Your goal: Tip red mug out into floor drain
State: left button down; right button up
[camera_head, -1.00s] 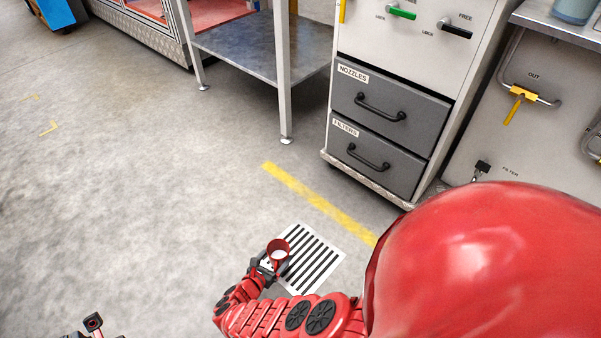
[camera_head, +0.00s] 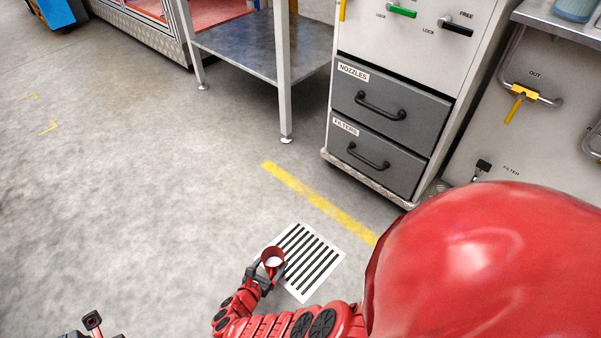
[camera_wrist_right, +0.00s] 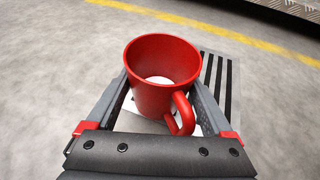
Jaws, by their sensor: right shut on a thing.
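The red mug (camera_head: 273,252) is held by my right gripper (camera_head: 264,272) over the left edge of the floor drain (camera_head: 318,251), a white plate with dark slots. In the right wrist view the red mug (camera_wrist_right: 154,84) stands between the two fingers of the gripper (camera_wrist_right: 160,100), its mouth up and its handle toward the wrist. Something white shows inside it. The drain (camera_wrist_right: 222,85) lies behind and to the right of the mug there.
A yellow floor line (camera_head: 312,200) runs behind the drain. A cabinet with grey drawers (camera_head: 385,105) stands beyond it, and a metal table (camera_head: 245,50) is at the back. The grey floor to the left is clear.

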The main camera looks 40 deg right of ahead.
jog(key=shift+a+f, duration=0.15)
jog(key=shift+a, duration=0.25)
jog(key=shift+s+a+f+n+t, duration=0.15)
jog(key=shift+a+n+t, duration=0.1)
jog(key=shift+a, duration=0.15)
jog(key=shift+s+a+f+n+t, duration=0.15)
jog(key=shift+a+t, duration=0.1)
jog(key=shift+a, duration=0.15)
jog(key=shift+y, duration=0.3)
